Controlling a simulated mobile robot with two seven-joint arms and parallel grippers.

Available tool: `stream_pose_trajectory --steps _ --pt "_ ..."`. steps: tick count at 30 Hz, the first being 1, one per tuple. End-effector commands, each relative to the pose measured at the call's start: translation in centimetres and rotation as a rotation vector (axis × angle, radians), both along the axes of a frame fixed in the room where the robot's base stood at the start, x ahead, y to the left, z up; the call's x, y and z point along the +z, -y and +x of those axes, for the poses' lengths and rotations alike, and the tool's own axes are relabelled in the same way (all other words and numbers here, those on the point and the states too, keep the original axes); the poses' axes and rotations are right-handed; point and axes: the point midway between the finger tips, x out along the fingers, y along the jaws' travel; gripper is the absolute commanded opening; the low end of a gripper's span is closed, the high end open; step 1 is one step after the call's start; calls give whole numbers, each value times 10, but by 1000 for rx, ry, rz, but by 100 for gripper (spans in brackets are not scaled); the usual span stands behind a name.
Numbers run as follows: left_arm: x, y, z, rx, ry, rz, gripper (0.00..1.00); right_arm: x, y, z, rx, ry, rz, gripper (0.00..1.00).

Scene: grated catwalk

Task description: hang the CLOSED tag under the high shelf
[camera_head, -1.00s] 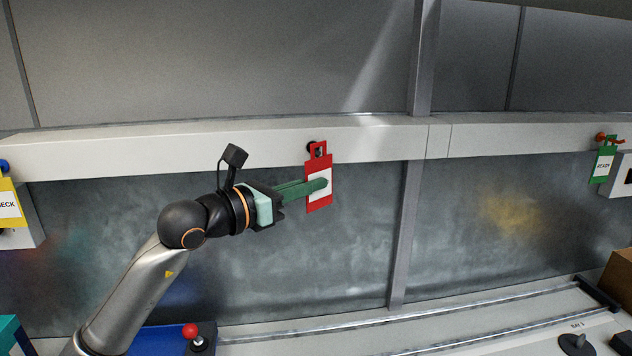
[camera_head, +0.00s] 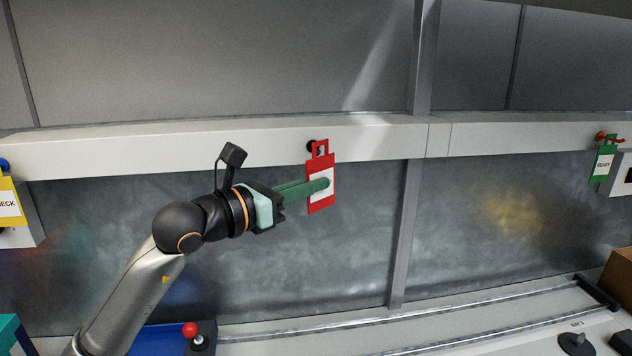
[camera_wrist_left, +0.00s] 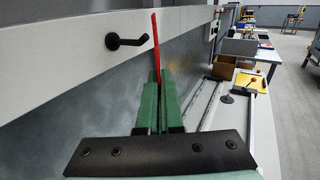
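A red tag (camera_head: 320,205) with a white label hangs upright from my left gripper (camera_head: 322,185), whose green fingers are shut on its middle. The label's text cannot be read. A black hook (camera_head: 311,147) sticks out of the pale shelf beam (camera_head: 200,145), partly behind the tag's top loop in the head view. In the left wrist view the tag (camera_wrist_left: 156,48) shows edge-on between the fingers (camera_wrist_left: 158,105). There the hook (camera_wrist_left: 125,41) points toward the tag, with a small gap between its tip and the tag. My right gripper is not in view.
A yellow tag (camera_head: 9,204) hangs at the far left and a green READY tag (camera_head: 602,164) on a red hook at the right. A vertical post (camera_head: 405,230) stands right of the tag. A red-knobbed lever (camera_head: 190,330) and rails (camera_head: 420,335) lie below.

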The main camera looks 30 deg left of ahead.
Motion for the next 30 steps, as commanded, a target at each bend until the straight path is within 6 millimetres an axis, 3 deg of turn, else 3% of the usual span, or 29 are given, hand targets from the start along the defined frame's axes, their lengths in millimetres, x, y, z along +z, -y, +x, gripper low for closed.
stream_pose_trajectory --steps 30 --pt "1 19 -25 0 2 1 0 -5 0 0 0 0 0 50"
